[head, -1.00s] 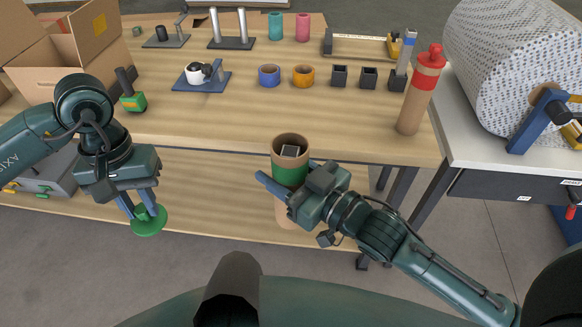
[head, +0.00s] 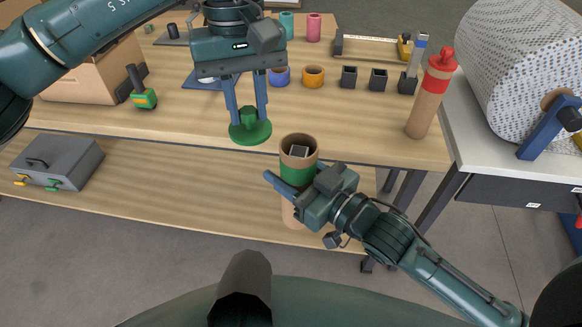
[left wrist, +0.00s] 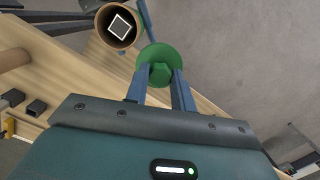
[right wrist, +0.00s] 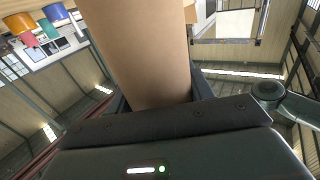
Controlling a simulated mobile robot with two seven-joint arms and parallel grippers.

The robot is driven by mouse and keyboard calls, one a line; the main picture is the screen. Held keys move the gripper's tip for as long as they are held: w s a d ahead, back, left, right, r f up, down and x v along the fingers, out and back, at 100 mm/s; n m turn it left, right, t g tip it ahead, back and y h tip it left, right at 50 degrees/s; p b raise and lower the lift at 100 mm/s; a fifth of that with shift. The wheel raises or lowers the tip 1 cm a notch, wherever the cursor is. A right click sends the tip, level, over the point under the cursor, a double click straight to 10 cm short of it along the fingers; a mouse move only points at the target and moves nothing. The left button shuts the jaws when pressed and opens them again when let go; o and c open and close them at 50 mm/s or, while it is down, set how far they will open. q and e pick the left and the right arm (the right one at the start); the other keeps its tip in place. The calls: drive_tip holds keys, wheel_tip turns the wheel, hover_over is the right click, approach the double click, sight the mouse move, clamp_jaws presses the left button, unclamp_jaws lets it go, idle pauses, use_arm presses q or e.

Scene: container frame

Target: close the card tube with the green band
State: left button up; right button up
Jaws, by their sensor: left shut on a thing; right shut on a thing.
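The card tube with the green band (head: 297,172) is upright in the head view, with its open top facing up and a dark item with a pale square outline inside. My right gripper (head: 290,187) is shut on the tube at and below the band; the tube's brown side fills the middle of the right wrist view (right wrist: 140,50). My left gripper (head: 249,118) is shut on the knob of a green cap (head: 250,133). The cap is level, left of the tube's mouth and apart from it. The left wrist view shows the cap (left wrist: 158,66) beside the open tube (left wrist: 119,26).
A closed card tube with a red band and red cap (head: 433,90) stands at the bench's right end. Cups, dark blocks and a cardboard box (head: 85,85) are further back. A grey toolbox (head: 58,163) sits on the lower shelf (head: 180,185).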

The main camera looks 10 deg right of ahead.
use_arm(q)
drive_tip(key=s+d+r, duration=0.2)
drive_tip(key=d+r, duration=0.3)
drive_tip(key=d, duration=0.2)
drive_tip(key=shift+s+r+n, duration=0.3)
drive_tip(key=shift+r, duration=0.05)
drive_tip(key=shift+f, duration=2.05)
drive_tip(key=shift+f, duration=0.85)
drive_tip(key=shift+f, duration=0.65)
drive_tip(key=o, duration=1)
